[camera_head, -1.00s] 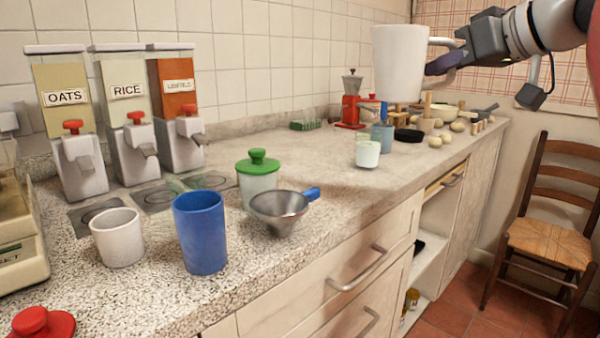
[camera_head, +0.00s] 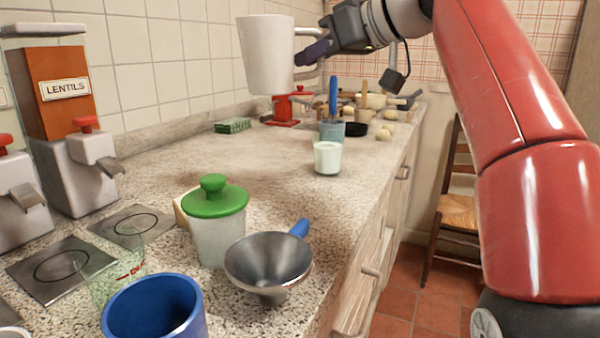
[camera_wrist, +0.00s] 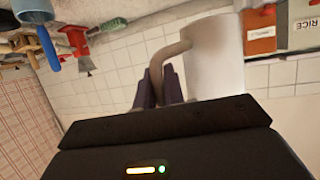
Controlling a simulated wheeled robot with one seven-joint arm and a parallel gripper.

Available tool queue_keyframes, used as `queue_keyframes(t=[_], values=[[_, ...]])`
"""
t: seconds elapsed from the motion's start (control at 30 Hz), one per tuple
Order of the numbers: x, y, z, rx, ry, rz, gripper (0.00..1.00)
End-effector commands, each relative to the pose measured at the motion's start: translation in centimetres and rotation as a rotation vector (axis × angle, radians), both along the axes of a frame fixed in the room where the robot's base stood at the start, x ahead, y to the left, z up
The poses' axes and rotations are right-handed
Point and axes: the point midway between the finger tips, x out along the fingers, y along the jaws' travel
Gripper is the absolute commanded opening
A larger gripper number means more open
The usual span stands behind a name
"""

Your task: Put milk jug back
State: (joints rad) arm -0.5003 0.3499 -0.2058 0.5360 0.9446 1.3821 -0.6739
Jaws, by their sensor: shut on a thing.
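The milk jug (camera_head: 266,56) is a large white vessel, held upright in the air above the far part of the counter. My gripper (camera_head: 318,50) is to its right, with its dark fingers shut on the jug's handle. In the wrist view the white jug (camera_wrist: 217,58) fills the upper right, and its handle lies between my gripper's purple-grey fingers (camera_wrist: 160,88). The jug hides part of the tiled wall and part of the red grinder behind it. The inside of the jug is out of sight.
Below on the counter (camera_head: 255,160) stand a pale green cup (camera_head: 327,158), a green-lidded jar (camera_head: 217,230), a metal funnel (camera_head: 268,265) and a blue cup (camera_head: 155,312). A lentils dispenser (camera_head: 65,110) is at left. The counter's middle is clear.

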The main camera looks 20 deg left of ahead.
Motion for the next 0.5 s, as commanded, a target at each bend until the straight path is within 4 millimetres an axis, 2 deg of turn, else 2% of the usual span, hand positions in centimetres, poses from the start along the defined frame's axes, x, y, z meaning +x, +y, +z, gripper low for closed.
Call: queue_keyframes(t=[0.07, 0.1, 0.2, 0.4, 0.5], values=[[-0.2, -0.1, -1.7, 0.001, 0.003, 0.001, 0.0], [-0.1, 0.0, -3.4, 0.001, 0.003, 0.001, 0.0], [-0.2, 0.0, -6.0, 0.002, 0.003, 0.001, 0.0], [-0.2, 0.0, -10.8, 0.001, 0.003, 0.001, 0.0], [-0.2, -0.1, -12.5, 0.002, 0.002, 0.001, 0.0]])
